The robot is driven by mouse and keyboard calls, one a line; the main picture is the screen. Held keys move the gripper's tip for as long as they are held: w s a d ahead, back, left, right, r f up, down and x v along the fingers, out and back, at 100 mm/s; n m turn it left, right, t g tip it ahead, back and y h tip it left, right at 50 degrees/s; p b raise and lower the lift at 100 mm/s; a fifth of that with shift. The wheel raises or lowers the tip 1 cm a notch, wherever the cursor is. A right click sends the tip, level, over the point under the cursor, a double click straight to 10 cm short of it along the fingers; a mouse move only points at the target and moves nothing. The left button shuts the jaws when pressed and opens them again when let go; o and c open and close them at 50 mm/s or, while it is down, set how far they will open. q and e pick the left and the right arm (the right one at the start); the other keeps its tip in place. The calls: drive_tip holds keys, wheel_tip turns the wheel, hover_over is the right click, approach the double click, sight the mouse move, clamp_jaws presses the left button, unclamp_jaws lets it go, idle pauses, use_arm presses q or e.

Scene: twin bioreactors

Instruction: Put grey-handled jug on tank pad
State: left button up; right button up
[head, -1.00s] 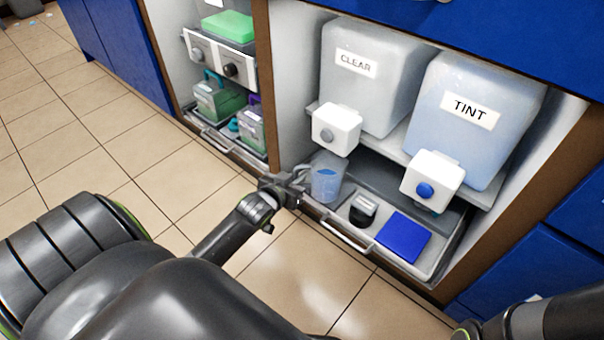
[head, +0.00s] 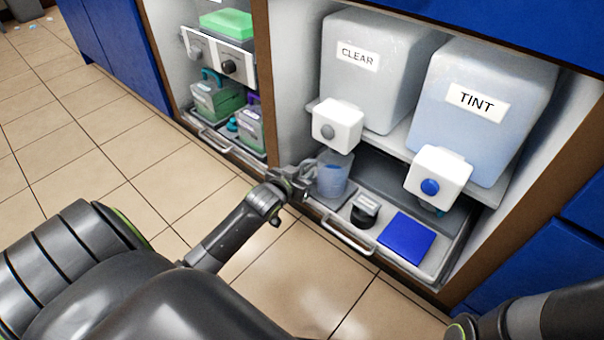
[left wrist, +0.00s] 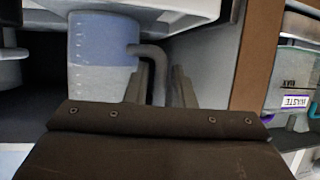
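The grey-handled jug (head: 333,177) is a translucent bluish cup with its grey handle towards my left gripper (head: 301,180). It is upright under the CLEAR tank's tap, in the cabinet's lower tray. In the left wrist view the jug (left wrist: 100,65) shows graduation marks, and its bent grey handle (left wrist: 153,57) runs down between my left fingers (left wrist: 164,88), which look closed on it. The handle's lower end is hidden by the gripper body. A flat grey pad (head: 336,203) shows below the jug. A flat blue pad (head: 407,236) lies under the TINT tap. My right gripper is out of view.
The CLEAR tank (head: 368,75) and TINT tank (head: 477,110) stand on a shelf above, with white taps jutting forward. The brown cabinet divider (head: 263,80) is close left. Open tiled floor lies in front.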

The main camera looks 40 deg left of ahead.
use_arm(q)
drive_tip(key=shift+o, duration=0.8)
